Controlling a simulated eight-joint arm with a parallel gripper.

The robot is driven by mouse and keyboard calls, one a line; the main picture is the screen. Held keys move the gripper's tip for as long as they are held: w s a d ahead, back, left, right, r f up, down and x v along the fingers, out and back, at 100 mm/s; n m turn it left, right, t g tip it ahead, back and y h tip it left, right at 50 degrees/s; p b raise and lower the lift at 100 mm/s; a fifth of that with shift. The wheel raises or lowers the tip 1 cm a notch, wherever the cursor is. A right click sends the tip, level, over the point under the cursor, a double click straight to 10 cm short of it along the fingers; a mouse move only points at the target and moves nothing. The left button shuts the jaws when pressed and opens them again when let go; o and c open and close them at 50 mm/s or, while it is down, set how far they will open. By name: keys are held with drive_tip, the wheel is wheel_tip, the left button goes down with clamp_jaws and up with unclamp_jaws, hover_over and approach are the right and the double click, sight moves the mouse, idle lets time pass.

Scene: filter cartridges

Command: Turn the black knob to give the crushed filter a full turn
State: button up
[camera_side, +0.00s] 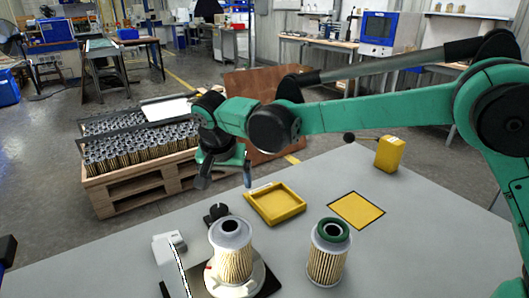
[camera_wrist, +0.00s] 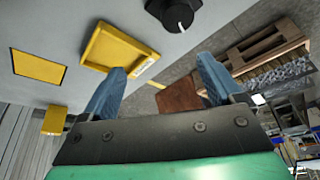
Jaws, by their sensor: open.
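The black knob (camera_side: 216,212) stands at the far edge of a black base, behind a filter cartridge (camera_side: 232,262). It also shows at the top of the wrist view (camera_wrist: 174,12), with a white mark on it. That cartridge stands upright on a pale round plate (camera_side: 259,278), with a grey top. A second cartridge (camera_side: 327,264) with a dark green top ring stands on the table to the right. I cannot tell any crushing on either. My gripper (camera_side: 225,178) is open and empty, above and behind the knob, apart from it. Its blue fingers are spread in the wrist view (camera_wrist: 162,65).
A yellow tray (camera_side: 284,214) lies right of the knob, near my gripper. A yellow square (camera_side: 357,210) and a yellow box (camera_side: 389,154) are farther right. A white upright device (camera_side: 168,252) stands left of the plate. A pallet crate of cartridges (camera_side: 140,187) sits beyond the table.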

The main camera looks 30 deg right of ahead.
drive_tip(key=s+d+r+n+t+y, duration=0.1)
drive_tip(key=s+d+r+n, duration=0.2)
drive_tip(key=s+d+r, duration=0.4)
drive_tip(key=s+d+f+n+t+y, duration=0.1)
drive_tip(key=s+d+f+n+t, duration=0.1)
drive_tip(key=s+d+f+n, duration=0.2)
drive_tip(key=shift+s+d+f+n+t, duration=0.15)
drive_tip(key=shift+s+d+n+t, duration=0.2)
drive_tip(key=shift+s+d, duration=1.95)
drive_tip(key=shift+s+a, duration=0.6)
drive_tip(key=shift+a, duration=0.15)
